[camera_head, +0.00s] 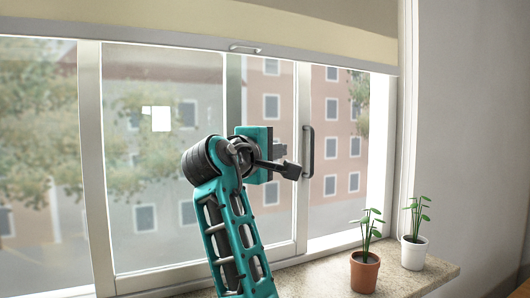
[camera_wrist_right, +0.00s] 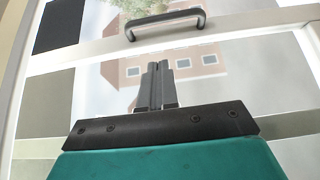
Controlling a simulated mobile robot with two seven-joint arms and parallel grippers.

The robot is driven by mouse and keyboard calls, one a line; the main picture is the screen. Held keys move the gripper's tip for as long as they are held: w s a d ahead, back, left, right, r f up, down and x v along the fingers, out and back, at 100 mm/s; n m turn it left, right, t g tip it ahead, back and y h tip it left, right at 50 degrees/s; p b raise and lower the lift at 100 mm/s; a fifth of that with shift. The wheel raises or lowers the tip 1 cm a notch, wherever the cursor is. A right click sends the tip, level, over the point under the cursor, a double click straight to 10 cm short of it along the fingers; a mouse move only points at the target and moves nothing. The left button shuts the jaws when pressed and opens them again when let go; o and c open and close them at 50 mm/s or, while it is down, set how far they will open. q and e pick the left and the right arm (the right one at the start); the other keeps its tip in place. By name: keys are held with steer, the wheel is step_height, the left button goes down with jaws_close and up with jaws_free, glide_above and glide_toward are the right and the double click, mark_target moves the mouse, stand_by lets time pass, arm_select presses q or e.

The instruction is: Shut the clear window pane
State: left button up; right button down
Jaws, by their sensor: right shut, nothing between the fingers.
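The sliding window pane has a pale frame (camera_head: 302,210) with a dark vertical handle (camera_head: 308,152) on its right-hand upright. The handle also shows in the right wrist view (camera_wrist_right: 165,20). To the right of this upright the building shows through a further section; I cannot tell whether glass covers it. My right gripper (camera_head: 283,152) is in front of the pane, just left of the handle. In the right wrist view its fingers (camera_wrist_right: 157,72) are together and empty, pointing toward the pane frame, apart from the handle. My left gripper is not in view.
A cream blind (camera_head: 320,25) hangs across the window top, with a small handle (camera_head: 245,48) on its bottom bar. A terracotta potted plant (camera_head: 364,272) and a white potted plant (camera_head: 413,252) stand on the stone sill (camera_head: 320,277) at the right.

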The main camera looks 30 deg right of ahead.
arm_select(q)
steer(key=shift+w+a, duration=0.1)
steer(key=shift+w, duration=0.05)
arm_select(e)
steer(key=d, duration=0.6)
steer(key=shift+w, duration=0.4)
steer(key=shift+d, duration=0.1)
